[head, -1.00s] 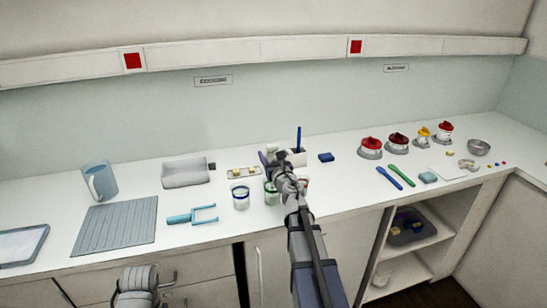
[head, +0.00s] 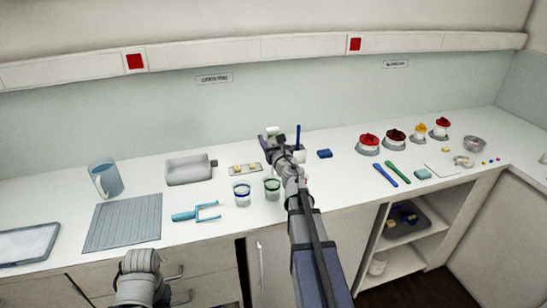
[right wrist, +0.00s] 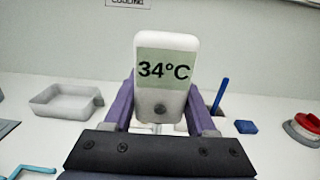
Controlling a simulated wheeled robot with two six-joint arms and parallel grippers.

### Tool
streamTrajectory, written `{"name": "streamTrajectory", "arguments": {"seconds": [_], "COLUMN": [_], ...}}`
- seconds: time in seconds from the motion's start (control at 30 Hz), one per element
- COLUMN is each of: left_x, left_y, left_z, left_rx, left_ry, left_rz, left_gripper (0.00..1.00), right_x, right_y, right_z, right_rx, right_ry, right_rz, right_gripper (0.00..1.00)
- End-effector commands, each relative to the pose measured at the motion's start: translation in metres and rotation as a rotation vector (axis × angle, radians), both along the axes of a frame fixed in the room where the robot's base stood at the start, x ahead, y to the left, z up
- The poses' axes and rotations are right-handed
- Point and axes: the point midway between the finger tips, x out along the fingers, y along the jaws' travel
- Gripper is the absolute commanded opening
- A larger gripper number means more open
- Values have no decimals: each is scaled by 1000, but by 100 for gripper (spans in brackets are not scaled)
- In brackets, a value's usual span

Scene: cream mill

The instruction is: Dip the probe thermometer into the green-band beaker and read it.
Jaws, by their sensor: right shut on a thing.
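The probe thermometer (right wrist: 165,95) is upright in the right wrist view, its display reading 34°C. My right gripper (right wrist: 160,108) is shut on its body, a jaw on each side. In the head view, my right gripper (head: 272,143) is above and behind the beakers, with the thermometer's white top (head: 271,131) showing. The green-band beaker (head: 272,189) stands on the counter in front of it, clear liquid contents hard to make out. The probe's tip is hidden in both views, so I cannot tell where it ends.
A blue-band beaker (head: 241,194) stands just left of the green-band one. Red-lidded jars (head: 368,144) and a blue block (head: 325,154) are right.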

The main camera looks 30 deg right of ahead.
Motion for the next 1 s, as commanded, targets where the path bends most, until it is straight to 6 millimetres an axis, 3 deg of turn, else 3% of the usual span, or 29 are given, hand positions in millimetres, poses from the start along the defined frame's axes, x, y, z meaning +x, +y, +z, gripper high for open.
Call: {"name": "streamTrajectory", "arguments": {"seconds": [0.17, 0.53, 1.0], "left_x": [0, 0, 0], "left_y": [0, 0, 0], "left_z": [14, 13, 13], "left_rx": [0, 0, 0], "left_ry": [0, 0, 0], "left_rz": [0, 0, 0], "left_gripper": [50, 50, 50], "right_x": [0, 0, 1], "right_y": [0, 1, 1], "right_z": [14, 13, 13], "right_rx": [0, 0, 0], "right_ry": [0, 0, 0], "right_rz": [0, -12, -324], "right_gripper": [0, 0, 0]}}
